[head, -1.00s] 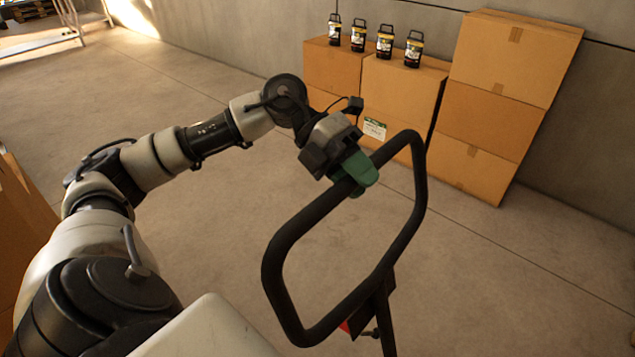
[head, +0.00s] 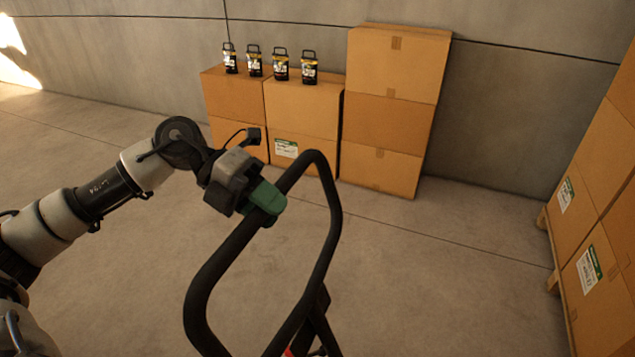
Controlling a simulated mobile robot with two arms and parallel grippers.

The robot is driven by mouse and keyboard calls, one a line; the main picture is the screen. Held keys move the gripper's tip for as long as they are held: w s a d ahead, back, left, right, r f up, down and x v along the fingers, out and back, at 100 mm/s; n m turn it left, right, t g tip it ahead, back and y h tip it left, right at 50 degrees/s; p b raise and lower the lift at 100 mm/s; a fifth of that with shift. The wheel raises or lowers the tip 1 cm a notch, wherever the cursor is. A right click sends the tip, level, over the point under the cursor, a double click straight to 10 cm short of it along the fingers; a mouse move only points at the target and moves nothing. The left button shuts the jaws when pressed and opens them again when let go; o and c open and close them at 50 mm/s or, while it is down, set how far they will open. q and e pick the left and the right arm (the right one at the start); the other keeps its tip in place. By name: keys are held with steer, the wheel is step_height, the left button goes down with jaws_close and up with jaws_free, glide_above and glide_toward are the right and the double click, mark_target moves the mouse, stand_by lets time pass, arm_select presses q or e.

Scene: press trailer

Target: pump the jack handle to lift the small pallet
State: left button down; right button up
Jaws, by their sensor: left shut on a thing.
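The jack handle (head: 329,215) is a black looped bar that rises from the bottom of the head view and leans to the right. My left gripper (head: 267,198), with green fingers, is shut on the upper left side of the loop. A black shaft (head: 322,325) runs down from the loop, with a bit of red at the bottom edge. The jack's body and the small pallet are out of view below. My right gripper is not in view.
More boxes (head: 597,255) stand on a wooden pallet (head: 556,270) at the right edge. The floor (head: 440,270) between is clear.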

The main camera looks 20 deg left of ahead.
arm_select(q)
steer(key=d+r+p, duration=0.2)
steer(key=d+p, duration=0.4)
steer(key=d, duration=0.8)
steer(key=d+r+p, duration=0.2)
steer(key=d+p, duration=0.3)
steer(key=d, duration=0.9)
steer(key=shift+d+r+p, duration=0.2)
steer(key=shift+r+p, duration=0.1)
steer(key=shift+p, duration=0.05)
steer(key=shift+w+a, duration=0.1)
steer(key=shift+w, duration=0.05)
